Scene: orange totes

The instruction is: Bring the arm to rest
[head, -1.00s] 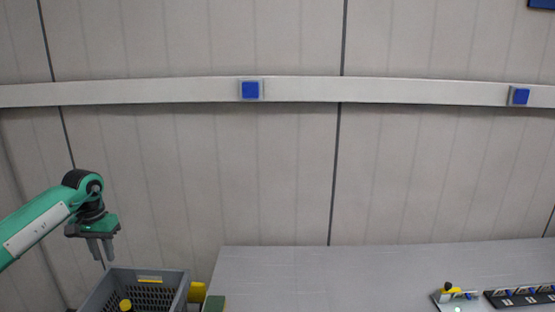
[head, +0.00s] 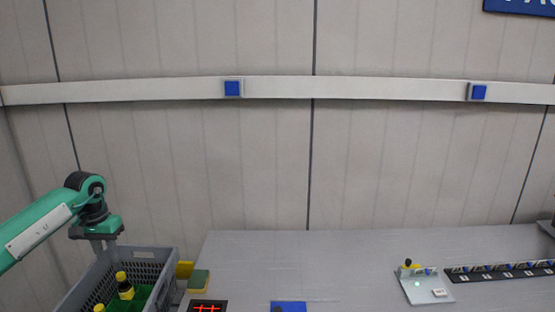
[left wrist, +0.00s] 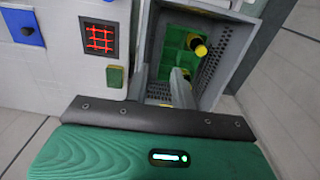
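My left arm comes in from the left, with the left gripper (head: 97,246) pointing down over the far-left part of a grey crate (head: 145,254). In the left wrist view the two fingers of the left gripper (left wrist: 160,90) stand apart with nothing seen between them, in front of the crate (left wrist: 222,44). In the head view the fingertips are partly lost against the crate. My right gripper is not in view.
The crate holds bottles with yellow caps (head: 125,285) on a green surface. Right of it is a grey table (head: 330,255) with a red-grid panel (head: 208,307), a blue item (head: 288,307), a light plate (head: 424,287) and a black strip (head: 500,273). The table's middle is clear.

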